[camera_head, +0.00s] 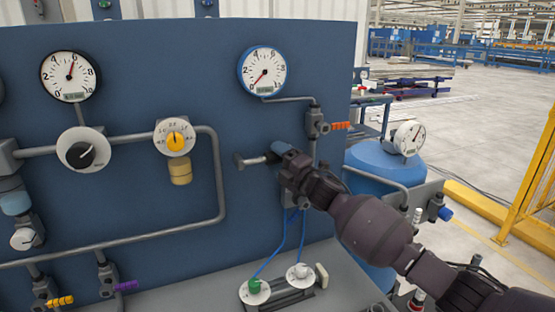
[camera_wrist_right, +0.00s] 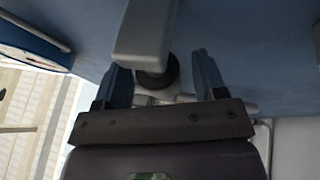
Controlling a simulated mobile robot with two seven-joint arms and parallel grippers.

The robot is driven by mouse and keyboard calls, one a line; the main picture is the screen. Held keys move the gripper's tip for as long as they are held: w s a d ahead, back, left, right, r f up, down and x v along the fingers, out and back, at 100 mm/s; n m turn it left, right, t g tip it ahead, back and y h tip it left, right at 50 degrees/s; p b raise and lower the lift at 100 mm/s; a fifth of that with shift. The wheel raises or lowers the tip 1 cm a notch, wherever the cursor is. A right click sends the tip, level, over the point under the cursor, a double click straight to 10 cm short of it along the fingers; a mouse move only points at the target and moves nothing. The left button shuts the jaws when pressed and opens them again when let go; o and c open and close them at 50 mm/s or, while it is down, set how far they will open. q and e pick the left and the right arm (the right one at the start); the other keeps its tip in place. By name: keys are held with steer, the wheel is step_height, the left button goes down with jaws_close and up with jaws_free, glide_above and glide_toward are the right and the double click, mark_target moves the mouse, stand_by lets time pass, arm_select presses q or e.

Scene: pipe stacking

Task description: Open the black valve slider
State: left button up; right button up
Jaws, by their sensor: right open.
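A grey block-like bar (camera_wrist_right: 146,32) lies in front of that collar. I cannot tell whether the fingers touch it. No black slider shows clearly; my gripper and wrist hide part of the fittings there. My left gripper is not in view.
The blue panel (camera_head: 120,215) carries gauges, pipes and a black-and-white dial (camera_head: 82,152). An orange-handled valve (camera_head: 318,124) sits just above my right gripper. Blue hoses (camera_head: 276,262) run below it to fittings on the grey ledge. A blue tank (camera_head: 372,166) stands at the right.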

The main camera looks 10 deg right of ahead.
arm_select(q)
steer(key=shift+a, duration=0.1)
arm_select(e)
steer(key=shift+a, duration=0.15)
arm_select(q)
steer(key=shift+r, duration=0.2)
arm_select(e)
steer(key=shift+s+d, duration=0.25)
steer(key=shift+s, duration=0.1)
arm_select(q)
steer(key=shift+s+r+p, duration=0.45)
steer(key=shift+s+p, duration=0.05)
steer(key=shift+p, duration=0.9)
arm_select(e)
steer(key=v, duration=1)
steer(key=shift+f, duration=0.1)
